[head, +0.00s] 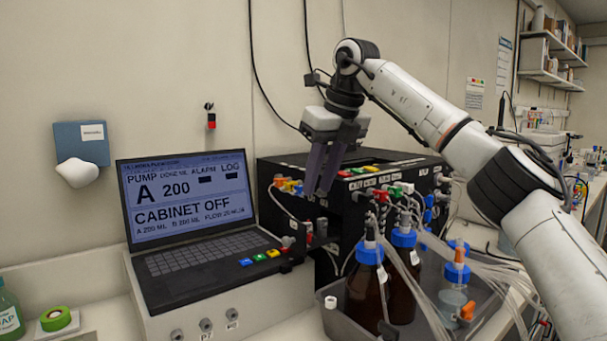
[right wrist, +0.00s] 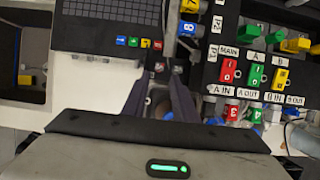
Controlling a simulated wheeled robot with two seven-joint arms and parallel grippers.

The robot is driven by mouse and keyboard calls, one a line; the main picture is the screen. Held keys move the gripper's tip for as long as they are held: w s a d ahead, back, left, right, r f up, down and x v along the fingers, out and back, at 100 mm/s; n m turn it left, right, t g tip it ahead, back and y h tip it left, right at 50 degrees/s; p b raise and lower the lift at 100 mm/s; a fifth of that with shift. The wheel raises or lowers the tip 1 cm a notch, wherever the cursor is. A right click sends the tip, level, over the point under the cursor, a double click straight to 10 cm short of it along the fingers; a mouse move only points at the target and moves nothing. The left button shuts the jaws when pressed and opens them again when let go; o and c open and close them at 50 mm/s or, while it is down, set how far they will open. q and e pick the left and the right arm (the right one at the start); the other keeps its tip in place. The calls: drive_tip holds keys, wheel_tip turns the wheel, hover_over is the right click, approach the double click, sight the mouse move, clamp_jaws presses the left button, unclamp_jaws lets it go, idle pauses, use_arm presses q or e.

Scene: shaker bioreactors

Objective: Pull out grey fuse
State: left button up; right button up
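My right gripper (head: 320,192) points down in front of the black cabinet (head: 347,225), above the gap beside the laptop-like console. In the right wrist view its two dark fingers (right wrist: 165,80) stand apart with nothing clearly held between them. Small grey pieces (right wrist: 168,67) show just beyond the fingertips in that view. A small grey part (head: 321,227) sits low on the cabinet front, below the fingers and beside a red part (head: 308,232). I cannot tell for certain which grey part is the fuse. My left gripper is not in view.
The console (head: 200,212) stands left of the cabinet, its screen reading "CABINET OFF". Coloured valves (head: 288,185) and labelled switches (right wrist: 230,70) crowd the cabinet. Brown bottles with blue caps (head: 368,285) and tubing stand in a grey tray (head: 345,322) at front right.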

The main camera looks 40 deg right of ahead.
sight(309, 224)
drive_tip(key=x, duration=0.8)
drive_tip(key=shift+s, duration=0.25)
drive_tip(key=shift+x, duration=0.85)
drive_tip(key=shift+w, duration=0.1)
clamp_jaws()
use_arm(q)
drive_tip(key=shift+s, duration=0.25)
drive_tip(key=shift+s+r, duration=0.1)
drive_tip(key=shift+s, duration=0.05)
use_arm(e)
drive_tip(key=shift+r, duration=0.2)
drive_tip(key=shift+r+p, duration=0.25)
drive_tip(key=shift+p, duration=0.25)
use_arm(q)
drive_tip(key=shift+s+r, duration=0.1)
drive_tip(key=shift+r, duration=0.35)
use_arm(e)
drive_tip(key=shift+r, duration=0.1)
